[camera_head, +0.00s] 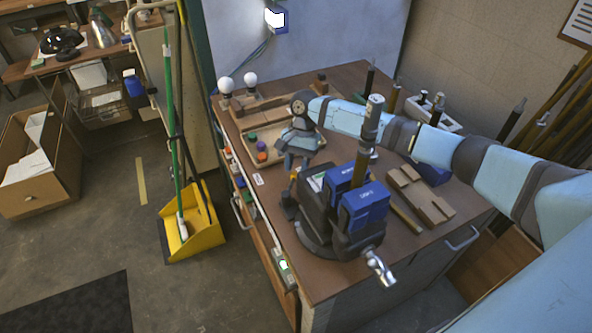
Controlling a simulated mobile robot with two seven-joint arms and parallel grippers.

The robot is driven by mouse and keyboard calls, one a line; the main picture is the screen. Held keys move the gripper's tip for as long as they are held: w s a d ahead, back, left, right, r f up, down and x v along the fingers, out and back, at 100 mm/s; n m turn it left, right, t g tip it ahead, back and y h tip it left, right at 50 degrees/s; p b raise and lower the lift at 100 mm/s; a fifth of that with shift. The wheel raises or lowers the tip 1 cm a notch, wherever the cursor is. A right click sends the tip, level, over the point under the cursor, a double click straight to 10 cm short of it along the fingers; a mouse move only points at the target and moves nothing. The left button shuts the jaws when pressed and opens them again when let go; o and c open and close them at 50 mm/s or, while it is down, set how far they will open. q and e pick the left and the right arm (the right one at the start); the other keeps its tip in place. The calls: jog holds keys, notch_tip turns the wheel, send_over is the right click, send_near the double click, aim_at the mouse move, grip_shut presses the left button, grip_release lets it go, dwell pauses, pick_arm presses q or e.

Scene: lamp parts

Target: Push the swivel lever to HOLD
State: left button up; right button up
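A blue and dark grey bench vise (363,212) stands near the front corner of the workbench. An upright tube (366,135) with a grey upper part stands in its jaws. My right arm comes in from the right, and its gripper (292,178) points down just left of the vise, over the bench's front edge area. A small dark part with a rounded end (289,207) shows right below the gripper, beside the vise base; it may be the swivel lever. I cannot tell whether the fingers touch it or how far apart they are. No HOLD mark is readable. My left gripper is out of view.
A wooden block (419,195) lies right of the vise. A small box with a green light (284,265) is on the bench's front edge. A yellow dustpan (192,225) stands left.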

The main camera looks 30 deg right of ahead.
jog(key=shift+x, duration=0.8)
